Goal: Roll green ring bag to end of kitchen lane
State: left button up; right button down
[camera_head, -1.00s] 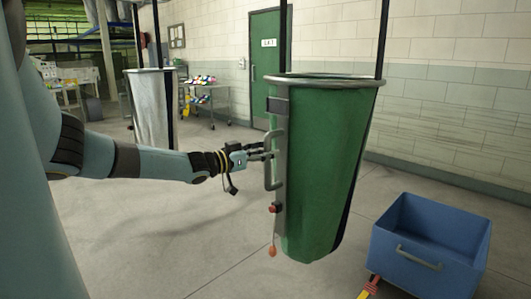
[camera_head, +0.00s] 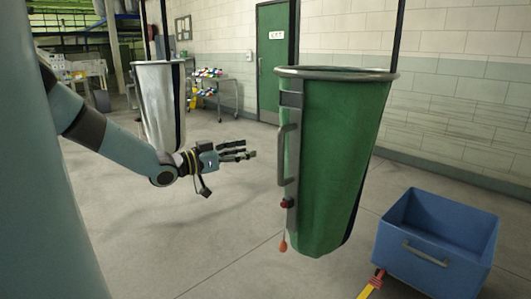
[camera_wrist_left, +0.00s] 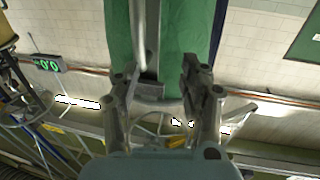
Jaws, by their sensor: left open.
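The green ring bag (camera_head: 335,160) hangs from dark straps by a metal ring at its top. A grey vertical handle (camera_head: 283,155) is on its left side, with a red knob and an orange pull below it. My left gripper (camera_head: 252,151) is open and empty, to the left of the handle and apart from it. In the left wrist view, the green bag (camera_wrist_left: 185,30) shows beyond the two spread fingers (camera_wrist_left: 158,85). My right gripper is not in view.
A blue bin (camera_head: 440,245) stands on the floor at the lower right, near a yellow and red bar (camera_head: 371,286). A silver-grey bag (camera_head: 162,105) hangs behind my left arm. A green door (camera_head: 275,70) and a cart (camera_head: 212,92) are at the back. Floor left of the green bag is clear.

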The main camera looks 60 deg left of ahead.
pick_arm(q)
jog(key=shift+s, duration=1.15)
